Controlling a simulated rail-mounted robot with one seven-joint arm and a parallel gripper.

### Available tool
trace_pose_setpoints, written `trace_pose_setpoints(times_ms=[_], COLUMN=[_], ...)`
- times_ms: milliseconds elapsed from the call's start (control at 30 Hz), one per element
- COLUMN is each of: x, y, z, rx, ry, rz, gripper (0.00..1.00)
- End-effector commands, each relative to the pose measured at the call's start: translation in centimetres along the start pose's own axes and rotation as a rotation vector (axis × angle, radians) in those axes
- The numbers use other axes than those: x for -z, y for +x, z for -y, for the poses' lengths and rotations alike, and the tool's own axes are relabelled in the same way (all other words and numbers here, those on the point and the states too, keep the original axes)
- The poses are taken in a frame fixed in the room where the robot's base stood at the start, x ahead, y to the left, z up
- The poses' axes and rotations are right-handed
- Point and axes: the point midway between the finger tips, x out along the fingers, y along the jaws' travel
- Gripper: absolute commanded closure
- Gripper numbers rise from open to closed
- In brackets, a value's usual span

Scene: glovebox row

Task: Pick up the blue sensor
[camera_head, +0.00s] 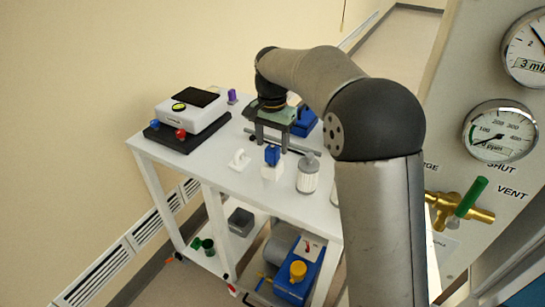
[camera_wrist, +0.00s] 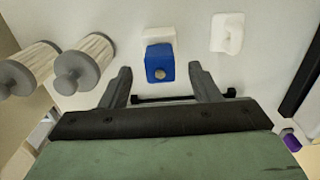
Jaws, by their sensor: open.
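The blue sensor (camera_head: 272,153) is a small blue block on a white base (camera_head: 271,172) on the white cart top. In the wrist view the blue sensor (camera_wrist: 160,57) has a round metallic spot on its face, and the white base (camera_wrist: 158,35) shows beyond it. My gripper (camera_head: 271,145) points down over the cart, close to the sensor. In the wrist view my gripper (camera_wrist: 159,72) is open and empty, with the sensor just beyond and between the fingertips. I cannot tell the exact height of the fingers relative to the sensor.
White pleated filters with grey caps (camera_head: 308,174) (camera_wrist: 82,64) stand to one side of the sensor. A small white hook-shaped piece (camera_head: 238,160) (camera_wrist: 227,33) lies on the other side. A white instrument (camera_head: 190,112) sits at the cart's left end. A dark bar (camera_wrist: 180,98) lies behind the fingers.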

Motion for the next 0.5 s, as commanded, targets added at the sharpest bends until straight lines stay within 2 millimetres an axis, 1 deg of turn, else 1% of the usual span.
trace_pose_setpoints(times_ms=[100, 233, 333, 500], x=[0.1, 0.1, 0.1, 0.1], y=[1.8, 3.7, 4.5, 4.7], z=[-0.1, -0.1, -0.1, -0.1], rx=[-0.005, -0.003, -0.002, -0.001], ry=[0.001, 0.001, 0.001, 0.001], rz=[0.005, 0.003, 0.002, 0.001], gripper=[0.44, 0.44, 0.44, 0.44])
